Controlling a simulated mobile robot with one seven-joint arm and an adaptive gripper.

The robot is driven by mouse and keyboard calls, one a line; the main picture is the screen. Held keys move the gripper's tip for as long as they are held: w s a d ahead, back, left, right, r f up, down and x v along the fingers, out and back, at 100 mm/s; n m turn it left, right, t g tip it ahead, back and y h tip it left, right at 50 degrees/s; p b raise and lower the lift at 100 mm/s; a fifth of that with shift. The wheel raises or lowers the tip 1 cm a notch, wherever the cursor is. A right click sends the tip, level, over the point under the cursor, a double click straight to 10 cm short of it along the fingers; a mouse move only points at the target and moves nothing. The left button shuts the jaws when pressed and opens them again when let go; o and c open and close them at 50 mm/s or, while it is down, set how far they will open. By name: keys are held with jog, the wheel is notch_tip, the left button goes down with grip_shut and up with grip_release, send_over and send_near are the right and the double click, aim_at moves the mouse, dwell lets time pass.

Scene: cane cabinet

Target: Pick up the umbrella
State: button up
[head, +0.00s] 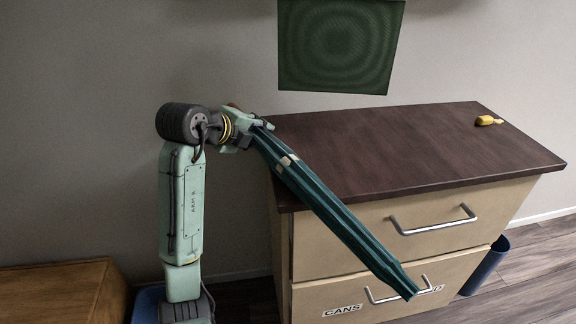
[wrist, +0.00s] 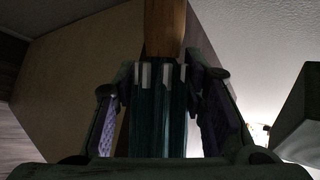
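The umbrella (head: 325,205) is long, closed and dark teal, with a pale band partway along it. In the head view it slants from my gripper (head: 252,126) down to the right, across the front of the cabinet, its tip near the lower drawer handle. My gripper is shut on the umbrella near its upper end and holds it up. In the wrist view the teal folds (wrist: 160,115) lie between the two fingers of my gripper (wrist: 160,82), with a brown wooden part beyond. The contact of the finger pads is dark and partly hidden.
The cabinet (head: 400,150) has a dark brown top, mostly clear, with a small yellow object (head: 488,120) at the far right. A dark green panel (head: 338,45) hangs above. A blue bin (head: 485,268) stands at its right and a brown box (head: 62,290) at lower left.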

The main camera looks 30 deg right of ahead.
grip_shut()
jog(key=shift+r, duration=0.1)
dwell(0.4)
